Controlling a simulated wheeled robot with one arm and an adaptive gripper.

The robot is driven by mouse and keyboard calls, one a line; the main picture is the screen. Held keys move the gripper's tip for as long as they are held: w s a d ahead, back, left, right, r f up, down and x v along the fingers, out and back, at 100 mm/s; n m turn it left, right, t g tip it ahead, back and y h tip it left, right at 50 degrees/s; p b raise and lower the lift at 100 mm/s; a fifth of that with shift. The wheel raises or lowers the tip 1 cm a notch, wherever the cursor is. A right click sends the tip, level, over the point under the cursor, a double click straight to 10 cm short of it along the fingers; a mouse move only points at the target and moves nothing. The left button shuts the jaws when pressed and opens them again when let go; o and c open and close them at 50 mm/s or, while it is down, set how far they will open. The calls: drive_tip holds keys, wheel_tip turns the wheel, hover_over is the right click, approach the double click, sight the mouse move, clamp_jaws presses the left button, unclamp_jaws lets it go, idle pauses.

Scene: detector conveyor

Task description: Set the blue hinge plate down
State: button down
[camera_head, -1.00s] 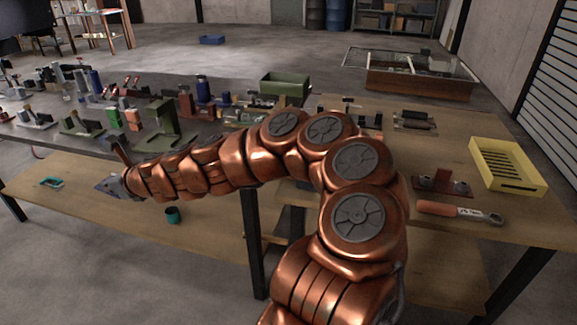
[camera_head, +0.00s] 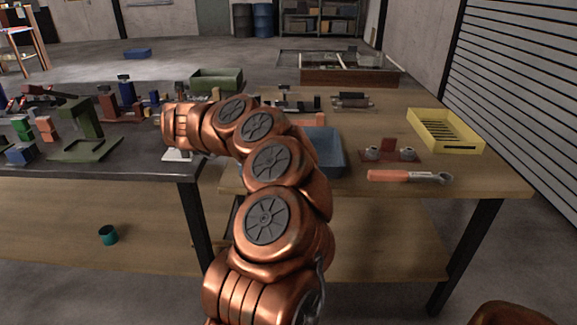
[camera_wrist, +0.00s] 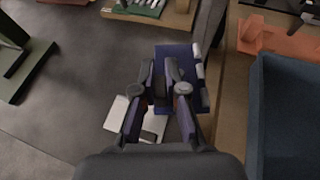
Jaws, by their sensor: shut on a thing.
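In the wrist view my gripper (camera_wrist: 160,82) is shut on the blue hinge plate (camera_wrist: 191,58), a dark blue piece with grey knuckles along its right side. The fingers hide part of it. It sits over the strip between the dark grey tabletop (camera_wrist: 70,95) and the wooden table; its height above them is hard to tell. In the head view my own arm hides the gripper and the plate.
A blue bin (camera_wrist: 290,112) stands right of my gripper, and it also shows in the head view (camera_head: 330,152). A white piece (camera_wrist: 120,128) lies below the fingers. An orange-handled wrench (camera_head: 400,176), a yellow tray (camera_head: 455,143) and a reddish hinge block (camera_head: 390,155) are farther right.

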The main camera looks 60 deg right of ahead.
drive_tip(key=s+d+m+g+h+b, duration=0.3)
drive_tip(key=s+d+m+g+b, duration=0.25)
drive_tip(key=s+d, duration=0.75)
drive_tip(key=s+d+f+m+g+b, duration=0.1)
drive_tip(key=s+d+m+g+b, duration=0.25)
drive_tip(key=s, duration=0.55)
drive_tip(key=s+d+m+g+b, duration=0.25)
drive_tip(key=s+m+g, duration=0.2)
drive_tip(key=s, duration=0.45)
drive_tip(key=shift+n, duration=0.45)
drive_tip(key=shift+f+b, duration=1.2)
drive_tip(key=shift+f, duration=3.75)
drive_tip(key=shift+f, duration=0.1)
drive_tip(key=c, duration=1.2)
unclamp_jaws()
drive_tip(key=v, duration=0.6)
drive_tip(key=p+v, duration=0.1)
drive_tip(key=v, duration=0.5)
drive_tip(key=shift+w+d+r, duration=0.1)
drive_tip(key=shift+d+r, duration=0.05)
drive_tip(key=shift+r, duration=0.1)
